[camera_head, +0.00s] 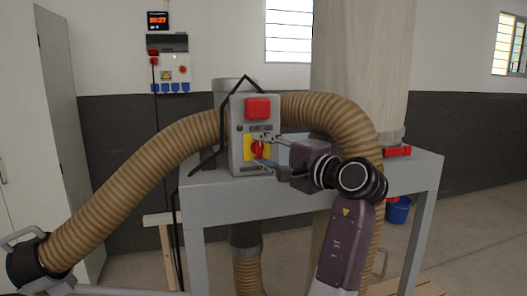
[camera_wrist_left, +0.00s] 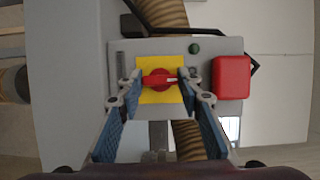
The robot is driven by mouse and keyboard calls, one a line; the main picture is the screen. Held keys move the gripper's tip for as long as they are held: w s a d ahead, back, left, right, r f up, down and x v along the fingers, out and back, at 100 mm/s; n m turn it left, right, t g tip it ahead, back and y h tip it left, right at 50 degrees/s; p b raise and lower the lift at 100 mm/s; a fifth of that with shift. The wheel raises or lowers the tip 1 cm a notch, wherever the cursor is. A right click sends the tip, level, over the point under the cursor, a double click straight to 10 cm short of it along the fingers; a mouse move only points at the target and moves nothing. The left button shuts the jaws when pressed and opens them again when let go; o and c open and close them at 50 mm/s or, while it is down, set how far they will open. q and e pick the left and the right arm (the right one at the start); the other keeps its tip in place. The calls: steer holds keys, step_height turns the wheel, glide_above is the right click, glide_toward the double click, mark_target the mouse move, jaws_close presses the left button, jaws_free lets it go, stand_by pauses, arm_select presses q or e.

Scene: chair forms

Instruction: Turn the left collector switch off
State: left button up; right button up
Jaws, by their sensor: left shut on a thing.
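The collector switch is a red rotary knob (camera_head: 258,148) on a yellow plate (camera_head: 248,147), on the front of a grey control box (camera_head: 238,160). In the left wrist view the red knob (camera_wrist_left: 158,81) sits in the middle of its yellow plate (camera_wrist_left: 158,96), its bar lying across the picture from finger to finger. My left gripper (camera_head: 261,151) reaches the box from the right, one finger above and one below the knob. It is shut on the knob; in the left wrist view the gripper (camera_wrist_left: 161,84) has a fingertip at each side. My right gripper is out of view.
A red button cover (camera_head: 258,108) is above the knob, with a small dark green button (camera_head: 240,128) beside it. A ribbed brown hose (camera_head: 140,180) arches behind the box. The box is at a grey frame (camera_head: 300,198). A blue bucket (camera_head: 399,210) stands behind right.

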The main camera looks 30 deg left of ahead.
arm_select(q)
steer(key=o, duration=1.2)
steer(key=shift+c, duration=0.2)
